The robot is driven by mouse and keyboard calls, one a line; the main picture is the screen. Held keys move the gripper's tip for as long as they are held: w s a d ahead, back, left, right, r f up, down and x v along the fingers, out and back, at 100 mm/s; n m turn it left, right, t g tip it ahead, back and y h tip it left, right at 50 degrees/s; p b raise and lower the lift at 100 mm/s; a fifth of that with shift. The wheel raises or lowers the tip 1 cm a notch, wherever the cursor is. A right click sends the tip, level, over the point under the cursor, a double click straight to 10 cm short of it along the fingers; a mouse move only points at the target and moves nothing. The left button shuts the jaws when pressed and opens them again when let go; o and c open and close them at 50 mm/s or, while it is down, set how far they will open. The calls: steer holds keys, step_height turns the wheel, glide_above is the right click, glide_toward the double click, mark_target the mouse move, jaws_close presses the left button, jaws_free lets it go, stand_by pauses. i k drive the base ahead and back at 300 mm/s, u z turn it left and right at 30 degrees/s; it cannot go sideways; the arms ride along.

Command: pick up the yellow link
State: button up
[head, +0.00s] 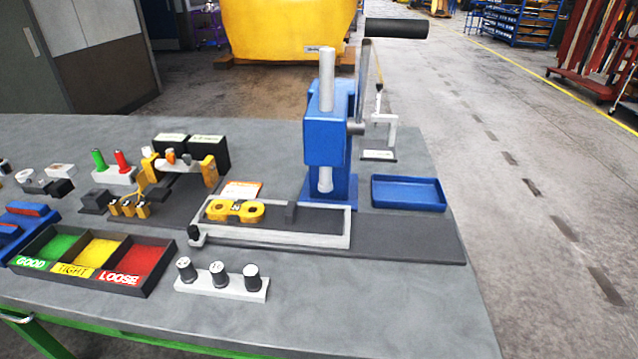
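The yellow link (235,211) is a flat piece with rounded ends and a hole near each end. It lies inside the left part of a shallow light-framed tray (290,239) on the grey workbench (380,301). My gripper is not in view.
A blue arbor press (328,140) with a black-handled lever stands behind the tray. A blue tray (408,192) is to its right. A three-colour sorting box (95,258) and a white holder with three plugs (222,282) are in front. The front right bench is clear.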

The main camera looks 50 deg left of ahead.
mark_target(250, 213)
steer(key=u, duration=0.5)
steer(key=i, duration=0.1)
steer(key=z, duration=1.25)
steer(key=k, duration=2.6)
steer(key=u, duration=2.2)
steer(key=i, duration=0.85)
steer(key=u, duration=0.1)
